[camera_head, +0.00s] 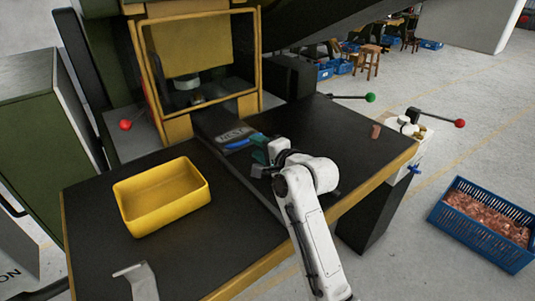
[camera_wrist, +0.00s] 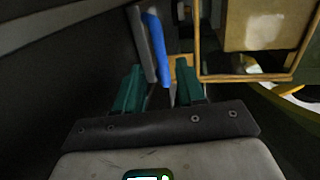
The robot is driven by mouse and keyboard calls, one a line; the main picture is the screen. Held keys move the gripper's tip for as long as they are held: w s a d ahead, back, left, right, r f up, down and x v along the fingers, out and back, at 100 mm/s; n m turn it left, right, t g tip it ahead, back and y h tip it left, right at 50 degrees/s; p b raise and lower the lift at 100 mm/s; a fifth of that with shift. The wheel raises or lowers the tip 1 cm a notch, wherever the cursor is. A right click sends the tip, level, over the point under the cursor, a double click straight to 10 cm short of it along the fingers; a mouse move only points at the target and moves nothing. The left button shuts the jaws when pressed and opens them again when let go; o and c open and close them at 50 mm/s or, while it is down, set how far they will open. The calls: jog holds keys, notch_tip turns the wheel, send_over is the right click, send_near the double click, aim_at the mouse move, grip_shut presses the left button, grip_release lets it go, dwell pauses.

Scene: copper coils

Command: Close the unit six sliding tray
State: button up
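The sliding tray (camera_head: 213,119) is a dark strip running out of the yellow-framed machine opening (camera_head: 196,95) across the black tabletop. A pale lettered plate (camera_head: 232,134) and a blue bar (camera_head: 238,144) lie along it, close to my gripper (camera_head: 258,154). In the wrist view the blue bar (camera_wrist: 156,48) stands beside a grey edge, ahead of and between my two green fingers (camera_wrist: 157,88). The fingers are apart and I see nothing clamped in them. How far the bar is from the fingertips is unclear. My arm hides part of the tabletop and tray.
A yellow bin (camera_head: 165,208) stands on the tabletop (camera_head: 100,240) at left, with a grey metal bracket (camera_head: 137,281) near the front. Levers with a red knob (camera_head: 126,125) and a green knob (camera_head: 370,97) flank the machine. A blue crate (camera_head: 485,222) of copper pieces is on the floor at right.

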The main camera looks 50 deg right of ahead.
jog(key=shift+v, duration=2.25)
jog(key=shift+c, duration=0.2)
